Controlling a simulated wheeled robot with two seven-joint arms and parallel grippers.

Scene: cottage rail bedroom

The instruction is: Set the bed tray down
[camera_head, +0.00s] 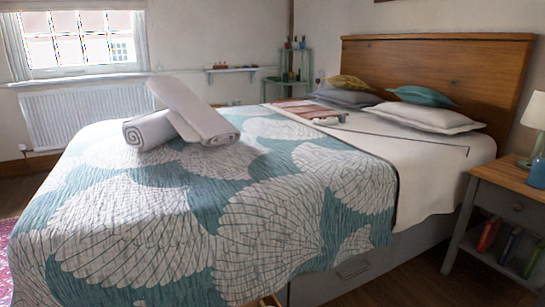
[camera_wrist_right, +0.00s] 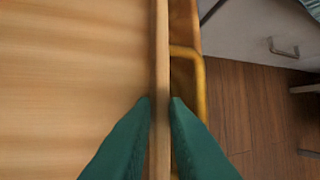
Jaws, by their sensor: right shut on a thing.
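The wooden bed tray (camera_wrist_right: 70,80) fills the left of the right wrist view, with its light wooden floor and raised rim. My right gripper (camera_wrist_right: 160,100) has its two green fingers on either side of the rim and is shut on it. A yellow-orange handle-like loop (camera_wrist_right: 200,85) shows just right of the rim. In the head view only a small wooden corner, apparently of the tray (camera_head: 265,301), shows at the bottom edge, in front of the bed (camera_head: 290,170). My left gripper is not in view.
Two rolled grey towels (camera_head: 190,115) lie on the far left of the bed. Pillows (camera_head: 425,117) and a striped folded cloth (camera_head: 305,108) lie near the headboard. The quilt's near middle is clear. A nightstand (camera_head: 510,179) with lamp and blue vase stands at right.

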